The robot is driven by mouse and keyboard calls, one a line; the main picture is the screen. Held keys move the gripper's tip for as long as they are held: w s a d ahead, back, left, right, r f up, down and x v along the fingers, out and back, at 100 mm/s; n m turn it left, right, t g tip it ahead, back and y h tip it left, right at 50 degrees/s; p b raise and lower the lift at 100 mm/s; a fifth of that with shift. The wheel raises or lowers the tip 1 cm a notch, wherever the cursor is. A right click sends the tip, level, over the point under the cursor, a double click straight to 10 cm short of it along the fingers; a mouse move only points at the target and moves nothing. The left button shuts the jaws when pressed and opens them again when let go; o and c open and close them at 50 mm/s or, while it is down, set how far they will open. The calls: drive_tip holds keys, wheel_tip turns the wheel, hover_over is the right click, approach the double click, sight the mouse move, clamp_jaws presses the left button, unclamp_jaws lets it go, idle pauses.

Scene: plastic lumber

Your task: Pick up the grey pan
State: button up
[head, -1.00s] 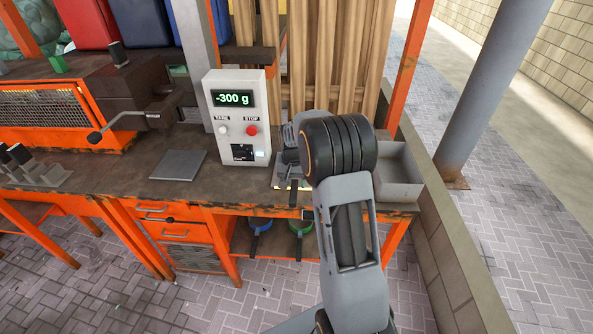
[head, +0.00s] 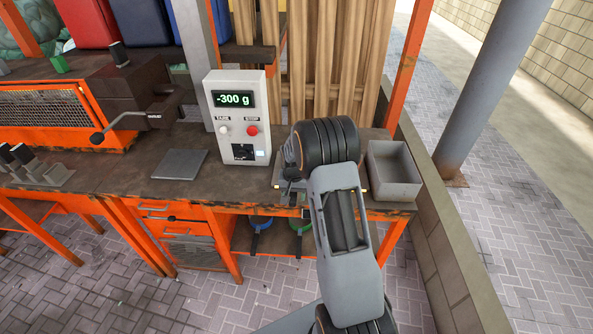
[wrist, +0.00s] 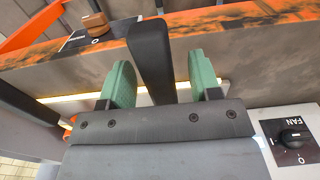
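My gripper (wrist: 161,84) points down over the bench, beside the white control box (head: 238,118). Its two green finger pads are apart in the wrist view. In the head view my gripper (head: 290,173) is partly hidden by my wrist, above a lit strip on the bench.
The control box reads -300 g. A grey open tray (head: 396,183) stands at the bench's right end. A flat grey plate (head: 179,165) lies left of the box. A blue pan (head: 260,223) and a partly hidden green pan (head: 300,222) sit below the bench top.

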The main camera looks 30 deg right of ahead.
clamp_jaws()
drive_tip(key=shift+r, duration=0.1)
drive_tip(key=shift+r, duration=0.1)
idle(0.4)
